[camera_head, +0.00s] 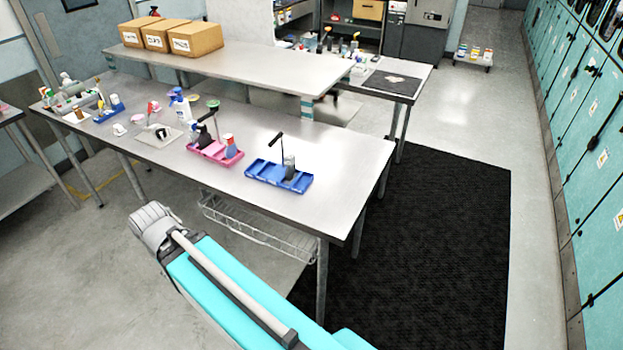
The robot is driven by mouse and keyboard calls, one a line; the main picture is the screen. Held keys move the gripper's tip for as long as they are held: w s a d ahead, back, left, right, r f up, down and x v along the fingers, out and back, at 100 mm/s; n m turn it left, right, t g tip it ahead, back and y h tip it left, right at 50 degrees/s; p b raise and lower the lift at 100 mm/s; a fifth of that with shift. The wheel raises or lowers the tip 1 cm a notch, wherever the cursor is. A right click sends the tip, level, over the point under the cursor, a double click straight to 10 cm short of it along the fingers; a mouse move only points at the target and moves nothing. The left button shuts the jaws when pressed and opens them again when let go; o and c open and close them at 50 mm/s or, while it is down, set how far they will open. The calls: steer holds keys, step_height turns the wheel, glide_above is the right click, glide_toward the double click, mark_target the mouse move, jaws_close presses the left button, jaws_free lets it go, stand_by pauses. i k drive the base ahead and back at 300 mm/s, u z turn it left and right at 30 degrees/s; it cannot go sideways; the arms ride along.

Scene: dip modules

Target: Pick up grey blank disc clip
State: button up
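I cannot pick out a grey blank disc clip for certain; the small items on the long metal table (335,160) are too small to tell. A small dark clip-like item (162,132) lies on a pale square mat (148,138) left of the table's middle. A dark grey upright item (289,168) stands in the blue tray (262,173) near the table's right end. My teal and grey arm reaches in from the bottom, in front of the table. My gripper's fingers do not show.
A pink tray (203,152) with bottles stands left of the blue one. Spray bottles and small pots crowd the table's left half. A raised shelf (255,62) with cardboard boxes (195,40) runs behind. A wire basket (255,228) hangs below the front edge. A black floor mat (440,220) is clear.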

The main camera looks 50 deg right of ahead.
mark_target(289, 158)
steer(key=k, duration=1.15)
steer(key=z, duration=1.4)
steer(key=i, duration=1)
steer(key=u, duration=0.05)
